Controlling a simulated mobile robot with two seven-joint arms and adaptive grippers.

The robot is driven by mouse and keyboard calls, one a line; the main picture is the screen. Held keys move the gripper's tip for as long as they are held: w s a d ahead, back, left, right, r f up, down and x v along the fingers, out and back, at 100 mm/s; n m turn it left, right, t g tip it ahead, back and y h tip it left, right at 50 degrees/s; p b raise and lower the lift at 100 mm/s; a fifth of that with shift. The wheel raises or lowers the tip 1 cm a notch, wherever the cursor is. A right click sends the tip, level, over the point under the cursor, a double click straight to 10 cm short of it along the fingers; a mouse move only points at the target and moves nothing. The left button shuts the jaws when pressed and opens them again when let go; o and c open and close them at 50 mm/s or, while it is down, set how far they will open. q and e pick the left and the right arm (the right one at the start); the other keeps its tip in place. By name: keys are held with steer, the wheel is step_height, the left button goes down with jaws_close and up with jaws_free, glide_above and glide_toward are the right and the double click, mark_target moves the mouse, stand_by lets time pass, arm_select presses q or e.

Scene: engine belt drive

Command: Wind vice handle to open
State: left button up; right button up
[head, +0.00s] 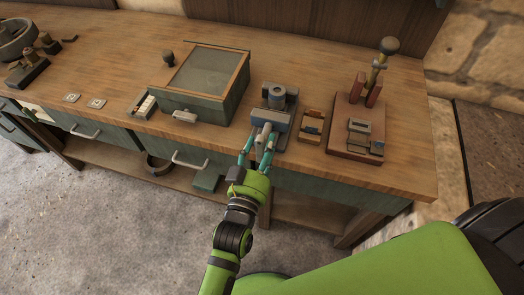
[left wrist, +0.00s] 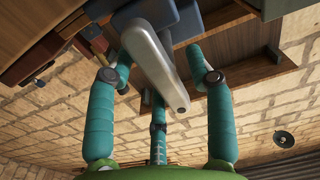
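The vice (head: 276,117) is a blue-grey block with a dark round part on top, near the front edge of the workbench. Its grey handle (head: 265,131) is at its front; in the left wrist view the handle (left wrist: 158,62) is a long pale metal bar with rounded ends, running from the vice toward my palm. My left gripper (head: 257,148) is at the front of the vice. Its teal fingers are spread on both sides of the handle, with visible gaps, and a third finger is below it. Part of the handle is hidden in the head view. My right gripper is not in view.
A green box with a glazed lid (head: 205,80) stands left of the vice. A small wooden holder (head: 312,126) and a red-brown board with a knobbed lever (head: 345,142) are to the right. The workbench (head: 400,165) has free room at its right front. Drawers are below its edge.

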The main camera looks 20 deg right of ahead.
arm_select(q)
steer(key=shift+f, duration=0.3)
steer(key=v, duration=1.2)
steer(key=shift+r, duration=0.1)
stand_by(1.0)
